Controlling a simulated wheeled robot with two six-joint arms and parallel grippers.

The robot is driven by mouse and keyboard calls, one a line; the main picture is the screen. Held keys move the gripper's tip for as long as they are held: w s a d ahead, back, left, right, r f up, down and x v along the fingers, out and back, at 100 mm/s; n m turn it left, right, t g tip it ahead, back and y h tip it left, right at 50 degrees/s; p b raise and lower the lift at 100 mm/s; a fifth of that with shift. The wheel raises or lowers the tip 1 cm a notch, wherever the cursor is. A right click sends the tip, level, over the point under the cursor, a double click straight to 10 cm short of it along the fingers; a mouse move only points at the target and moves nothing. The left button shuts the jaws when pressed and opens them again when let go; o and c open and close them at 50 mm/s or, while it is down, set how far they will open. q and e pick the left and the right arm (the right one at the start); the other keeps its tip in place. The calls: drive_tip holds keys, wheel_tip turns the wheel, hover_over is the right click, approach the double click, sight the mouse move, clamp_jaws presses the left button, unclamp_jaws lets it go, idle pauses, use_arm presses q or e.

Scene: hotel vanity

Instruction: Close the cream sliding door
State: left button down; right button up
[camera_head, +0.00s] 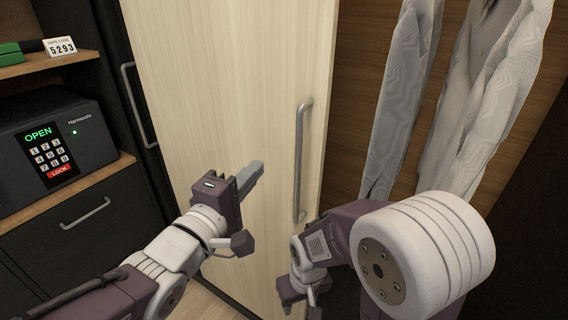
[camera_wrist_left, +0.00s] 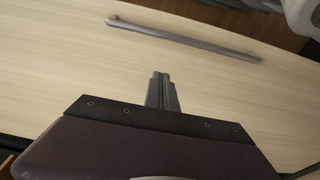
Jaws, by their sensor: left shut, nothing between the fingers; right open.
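The cream sliding door (camera_head: 222,90) stands in the middle of the head view, with a grey vertical bar handle (camera_head: 299,150) near its right edge. To its right the wardrobe is open. My left gripper (camera_head: 253,176) is shut and empty in front of the door, to the left of the handle. In the left wrist view the shut fingers (camera_wrist_left: 161,88) point at the cream door (camera_wrist_left: 60,80), with the handle (camera_wrist_left: 185,41) beyond them. Whether the fingertips touch the door I cannot tell. My right gripper (camera_head: 296,296) is low, near the door's lower right; its fingers are partly hidden.
Light robes (camera_head: 405,100) hang in the open wardrobe at right. A black safe (camera_head: 55,140) showing OPEN sits on a shelf at left, above a drawer with a handle (camera_head: 85,214). A dark panel with its own handle (camera_head: 138,105) stands left of the cream door.

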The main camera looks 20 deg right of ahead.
use_arm(q)
approach(282, 142)
drive_tip(key=x, duration=0.4)
drive_tip(key=shift+w+d+r, duration=0.1)
drive_tip(key=shift+w+d, duration=0.1)
drive_tip(key=shift+w, duration=0.05)
drive_tip(key=s, duration=0.1)
drive_tip(key=s+d, duration=0.1)
drive_tip(key=s, duration=0.1)
drive_tip(key=shift+s+d, duration=0.3)
drive_tip(key=shift+d, duration=0.1)
